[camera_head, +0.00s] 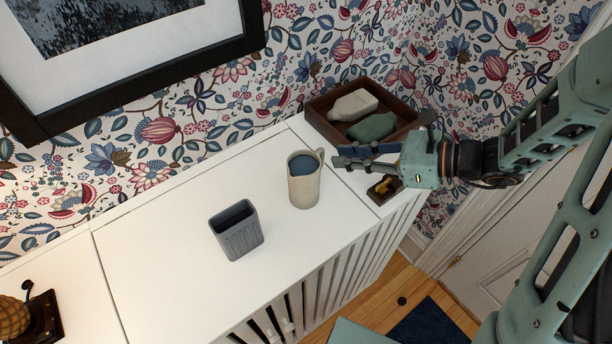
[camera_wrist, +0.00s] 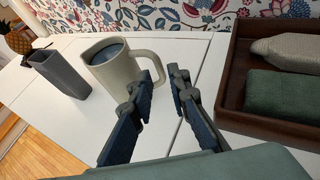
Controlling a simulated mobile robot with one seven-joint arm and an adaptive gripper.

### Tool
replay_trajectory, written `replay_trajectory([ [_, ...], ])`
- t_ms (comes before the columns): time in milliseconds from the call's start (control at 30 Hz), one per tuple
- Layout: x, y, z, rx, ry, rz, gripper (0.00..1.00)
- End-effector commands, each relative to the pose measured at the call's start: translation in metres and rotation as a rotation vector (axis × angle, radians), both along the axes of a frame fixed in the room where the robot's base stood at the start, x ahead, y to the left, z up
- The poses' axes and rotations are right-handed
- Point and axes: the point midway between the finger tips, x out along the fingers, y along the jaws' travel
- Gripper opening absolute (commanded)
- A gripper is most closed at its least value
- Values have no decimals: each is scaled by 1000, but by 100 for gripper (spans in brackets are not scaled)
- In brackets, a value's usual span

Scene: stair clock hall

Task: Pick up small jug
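The small jug (camera_head: 304,180) is cream with a dark blue inside and stands upright on the white cabinet top. In the wrist view the jug (camera_wrist: 112,70) is at upper left, its handle on the right side, toward my gripper. My gripper (camera_head: 337,156) is just right of the jug, above the cabinet top.
A grey ribbed cup (camera_head: 238,232) stands left of the jug. A dark wooden tray (camera_head: 316,118) with a cream item and a green item is behind my gripper. A small brown box (camera_head: 383,192) lies below my gripper. The wall is close behind. A pineapple-like object (camera_head: 14,318) is far left.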

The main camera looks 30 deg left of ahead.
Motion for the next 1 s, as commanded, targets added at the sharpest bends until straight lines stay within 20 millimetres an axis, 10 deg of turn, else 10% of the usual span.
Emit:
replay_trajectory([
  [500, -6, 53, -20, -1, -1, 1, 16],
  [1000, -6, 56, -22, -1, -2, 0, 0],
])
